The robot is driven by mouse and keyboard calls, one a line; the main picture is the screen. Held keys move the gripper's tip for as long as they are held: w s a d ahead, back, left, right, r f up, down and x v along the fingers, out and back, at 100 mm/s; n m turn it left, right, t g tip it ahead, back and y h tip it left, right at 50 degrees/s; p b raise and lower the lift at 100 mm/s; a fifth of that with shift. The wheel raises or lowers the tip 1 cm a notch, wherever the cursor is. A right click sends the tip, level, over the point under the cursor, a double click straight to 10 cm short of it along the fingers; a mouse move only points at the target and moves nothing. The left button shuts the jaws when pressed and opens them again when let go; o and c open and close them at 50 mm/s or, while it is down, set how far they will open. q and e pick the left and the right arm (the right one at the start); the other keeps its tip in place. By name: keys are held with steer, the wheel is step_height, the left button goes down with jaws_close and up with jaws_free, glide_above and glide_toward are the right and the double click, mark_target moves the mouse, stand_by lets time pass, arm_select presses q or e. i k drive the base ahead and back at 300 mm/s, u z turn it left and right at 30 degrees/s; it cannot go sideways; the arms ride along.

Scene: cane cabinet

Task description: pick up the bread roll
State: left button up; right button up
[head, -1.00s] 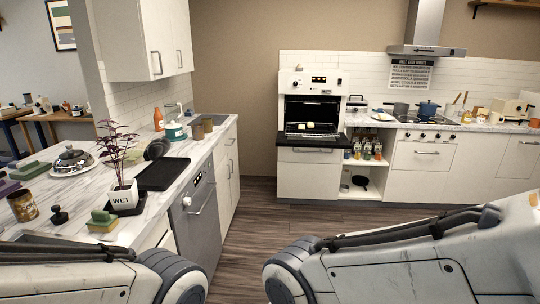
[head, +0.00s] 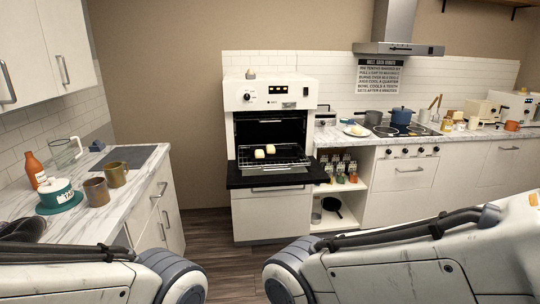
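Two small pale pieces that look like bread rolls lie on the wire rack (head: 284,161) of the open oven in the head view. One roll (head: 259,153) is on the left and the other roll (head: 270,149) is just right of it. The oven (head: 269,92) is white, with its dark door (head: 240,180) folded down in front. My two arms cross the bottom of the view, well short of the oven. Neither gripper is in view.
A plate with food (head: 356,130) and a blue pot (head: 401,115) stand right of the oven. The floor (head: 215,226) before the oven is clear.

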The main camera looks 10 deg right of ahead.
mark_target(356, 129)
steer(key=z, duration=0.4)
steer(key=i, duration=2)
steer(key=z, duration=0.55)
steer(key=i, duration=0.55)
steer(key=k, duration=0.5)
steer(key=z, duration=0.8)
steer(key=i, duration=1.15)
steer(key=z, duration=0.45)
steer(key=i, duration=1.35)
steer(key=u, duration=0.45)
steer(key=i, duration=0.7)
steer(key=u, duration=1.5)
steer(key=i, duration=0.7)
steer(key=u, duration=0.6)
